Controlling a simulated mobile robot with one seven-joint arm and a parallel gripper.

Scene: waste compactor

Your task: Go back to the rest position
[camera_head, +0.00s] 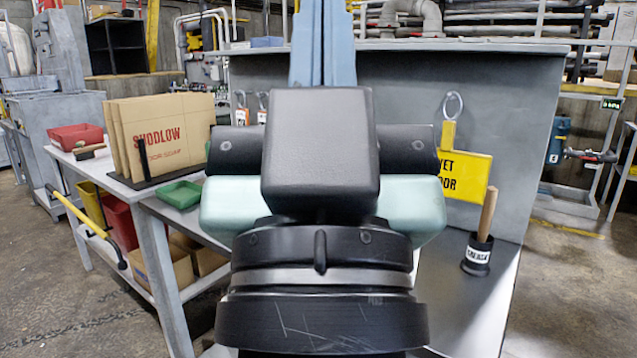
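My own arm fills the middle of the head camera view, with dark rounded links and pale green parts close to the lens. No gripper fingers show, so I cannot see whether my gripper is open or holds anything. The arm hides the middle of the large grey metal housing (500,110) behind it and much of the surface in front of that.
At right, a yellow sign (465,174) hangs by a ring and a wooden-handled tool stands in a black holder (477,256). Floor is open at far right.

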